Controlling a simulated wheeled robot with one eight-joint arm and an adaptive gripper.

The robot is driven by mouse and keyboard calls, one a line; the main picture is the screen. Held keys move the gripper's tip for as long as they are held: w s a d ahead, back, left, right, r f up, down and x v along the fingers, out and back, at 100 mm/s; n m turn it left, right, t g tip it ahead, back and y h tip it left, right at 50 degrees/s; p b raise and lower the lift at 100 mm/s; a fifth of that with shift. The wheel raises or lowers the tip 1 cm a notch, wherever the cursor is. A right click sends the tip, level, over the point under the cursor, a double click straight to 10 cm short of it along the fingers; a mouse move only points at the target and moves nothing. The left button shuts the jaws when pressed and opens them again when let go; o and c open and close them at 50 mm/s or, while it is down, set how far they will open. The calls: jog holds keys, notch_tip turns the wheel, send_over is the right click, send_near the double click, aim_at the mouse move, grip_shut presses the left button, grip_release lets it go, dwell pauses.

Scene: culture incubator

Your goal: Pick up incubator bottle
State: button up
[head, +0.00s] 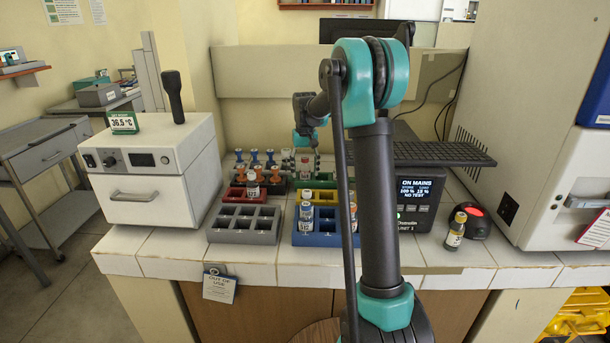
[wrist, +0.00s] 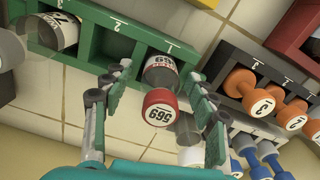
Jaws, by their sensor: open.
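In the wrist view my gripper (wrist: 158,76) is open, with one finger on each side of a bottle with a red cap (wrist: 160,104). The cap carries a number, and the bottle's white label shows behind it. The bottle stands at compartment 1 of a green rack (wrist: 88,42); compartment 2 is empty. I cannot tell whether either finger touches it. In the head view my gripper (head: 304,143) is small and above the back racks; a bottle (head: 304,168) shows just below it. The white incubator box (head: 155,165) stands at left, reading 36.5 °C, front closed.
A grey rack (head: 244,236) stands empty in front. Bottles stand in the blue rack (head: 328,240) and red rack (head: 237,192). Orange-capped pieces (wrist: 242,84) sit close to my right finger.

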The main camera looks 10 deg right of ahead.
jog(key=shift+f, duration=0.2)
jog(key=c, duration=1.2)
jog(key=shift+r, duration=0.15)
jog(key=shift+c, duration=0.2)
